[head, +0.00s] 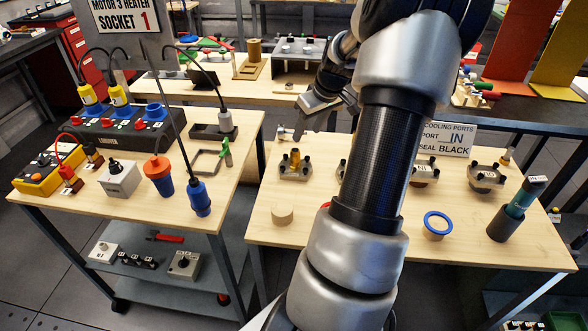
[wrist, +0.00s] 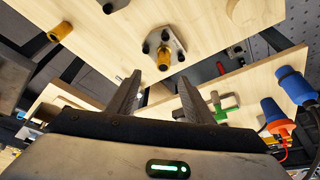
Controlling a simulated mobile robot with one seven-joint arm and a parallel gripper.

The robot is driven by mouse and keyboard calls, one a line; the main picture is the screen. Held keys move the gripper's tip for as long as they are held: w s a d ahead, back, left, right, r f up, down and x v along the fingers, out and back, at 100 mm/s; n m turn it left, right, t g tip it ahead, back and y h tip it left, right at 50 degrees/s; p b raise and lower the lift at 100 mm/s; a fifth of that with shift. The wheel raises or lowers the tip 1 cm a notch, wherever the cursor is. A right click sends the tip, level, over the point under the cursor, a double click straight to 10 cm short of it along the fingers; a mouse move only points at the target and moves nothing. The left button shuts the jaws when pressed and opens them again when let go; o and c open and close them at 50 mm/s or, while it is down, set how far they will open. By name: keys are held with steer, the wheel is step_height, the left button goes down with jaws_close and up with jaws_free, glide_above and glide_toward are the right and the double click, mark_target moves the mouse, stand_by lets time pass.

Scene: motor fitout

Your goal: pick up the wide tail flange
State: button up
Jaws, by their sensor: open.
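Several dark, bolted flange-like parts stand in a row on the right-hand table. The leftmost flange (head: 295,167) has a brass centre and a light plate; in the wrist view a similar brass-centred flange (wrist: 163,52) lies just beyond my fingertips. Two more dark flanges, the middle one (head: 424,172) and the right one (head: 487,178), stand further right. Another is mostly hidden behind my arm. I cannot tell from the labels which is the wide tail flange. My gripper (head: 300,124) is open and empty, above the table's far left part; its fingers also show in the wrist view (wrist: 160,88).
A wooden disc (head: 282,215), a blue ring (head: 437,223) and a dark cylinder (head: 503,224) stand nearer the front. A sign (head: 449,138) stands at the back. The left table (head: 110,205) holds connectors and boxes. The front middle of the right table is partly hidden by my arm.

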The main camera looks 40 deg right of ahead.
mark_target(295, 149)
steer(key=x, duration=0.6)
steer(key=shift+w+f, duration=0.2)
steer(key=shift+f, duration=0.05)
steer(key=x, duration=0.3)
steer(key=a+b+x, duration=0.1)
steer(key=shift+w+d+f, duration=0.1)
steer(key=shift+w+f, duration=0.1)
steer(key=shift+w, duration=0.1)
steer(key=shift+w+d+f, duration=0.1)
steer(key=shift+w+f, duration=0.1)
steer(key=shift+f, duration=0.15)
jaws_close()
steer(key=shift+w+d+r, duration=0.1)
steer(key=shift+r, duration=0.15)
